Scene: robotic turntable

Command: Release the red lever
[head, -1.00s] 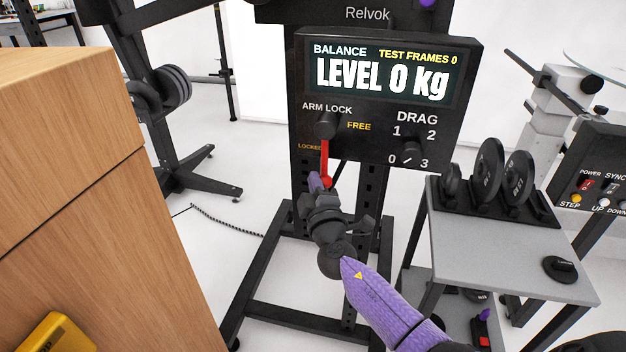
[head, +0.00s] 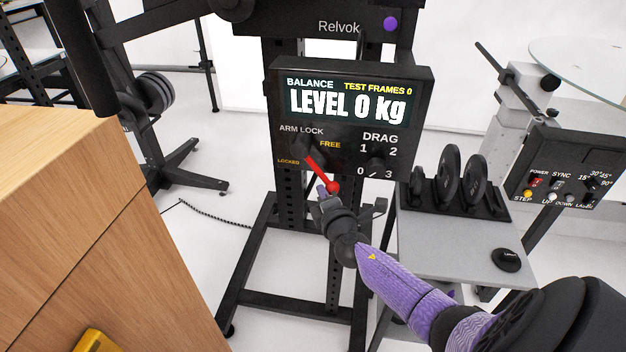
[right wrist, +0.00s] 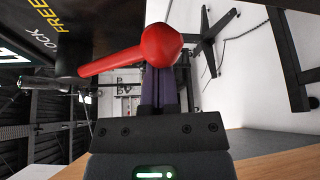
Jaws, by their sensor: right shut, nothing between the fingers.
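The red lever (head: 320,173) is on the black control panel (head: 285,105) under the words ARM LOCK. Its red ball end points down and to the right, between the LOCKED and FREE labels. My left gripper is not in view.
A wooden cabinet (head: 70,200) stands at the left. A grey table (head: 465,245) with black weight plates (head: 448,172) stands at the right, beside a switch panel (head: 570,175). The DRAG knob (head: 377,160) is close to the right of the lever.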

